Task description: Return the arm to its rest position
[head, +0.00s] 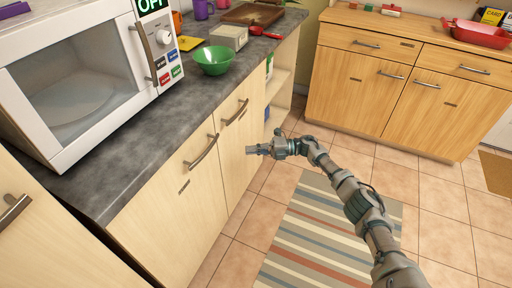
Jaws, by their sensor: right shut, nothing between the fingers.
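My right gripper (254,149) is shut and empty. It is held in the open air in front of the light wood cabinet doors, below the counter's edge. My right arm reaches in from the lower right, above the striped rug. In the picture the fingertips lie close to a cabinet door; I cannot tell whether they touch it. My left gripper does not show.
A white microwave (90,75) stands on the dark counter (150,128). A green bowl (213,61) sits near the counter's front edge. A wooden cabinet (400,85) stands at the back right. The tiled floor and striped rug (310,235) are clear.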

